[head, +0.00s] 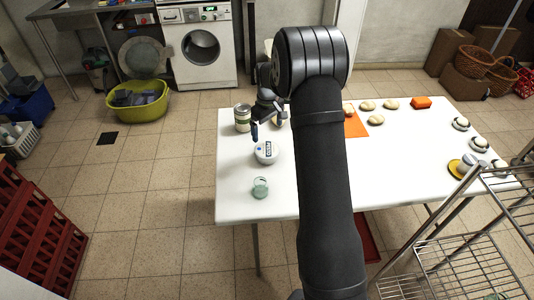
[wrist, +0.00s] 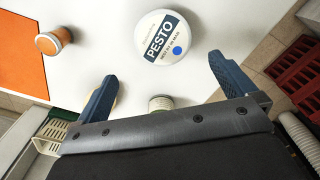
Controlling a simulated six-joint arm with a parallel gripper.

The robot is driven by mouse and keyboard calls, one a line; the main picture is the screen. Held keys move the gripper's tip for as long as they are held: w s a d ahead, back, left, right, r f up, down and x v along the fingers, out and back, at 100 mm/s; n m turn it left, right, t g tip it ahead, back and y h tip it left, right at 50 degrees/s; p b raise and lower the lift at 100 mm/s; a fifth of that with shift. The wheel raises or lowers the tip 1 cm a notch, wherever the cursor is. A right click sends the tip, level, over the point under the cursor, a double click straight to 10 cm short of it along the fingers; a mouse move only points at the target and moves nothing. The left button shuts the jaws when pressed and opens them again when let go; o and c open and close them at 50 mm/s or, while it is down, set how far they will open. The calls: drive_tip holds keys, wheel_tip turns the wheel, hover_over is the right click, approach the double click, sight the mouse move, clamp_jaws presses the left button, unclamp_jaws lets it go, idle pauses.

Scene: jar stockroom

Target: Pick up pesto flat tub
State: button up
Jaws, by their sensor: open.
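The pesto flat tub is a round white tub with a dark blue "PESTO" label and a blue dot on its lid. In the head view the tub (head: 266,153) stands on the left part of the white table (head: 235,205). In the wrist view the tub (wrist: 153,22) lies just beyond my fingertips, roughly centred between them. My gripper (wrist: 162,69) is open and empty. In the head view my gripper (head: 267,127) is just behind the tub, partly hidden by my own arm. Contact between fingers and tub does not show.
A greenish glass jar (head: 260,188) stands in front of the tub, and a can (head: 242,117) stands behind it to the left. An orange mat (head: 355,125) and several pale round items lie right of my arm. A wire rack (head: 440,262) is at the front right.

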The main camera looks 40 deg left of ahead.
sight(267, 149)
wheel_tip(267, 149, down, 6)
drive_tip(key=shift+r, duration=0.1)
drive_tip(key=f, duration=0.5)
drive_tip(key=shift+s, duration=0.25)
drive_tip(key=c, duration=1)
drive_tip(key=shift+o, duration=0.2)
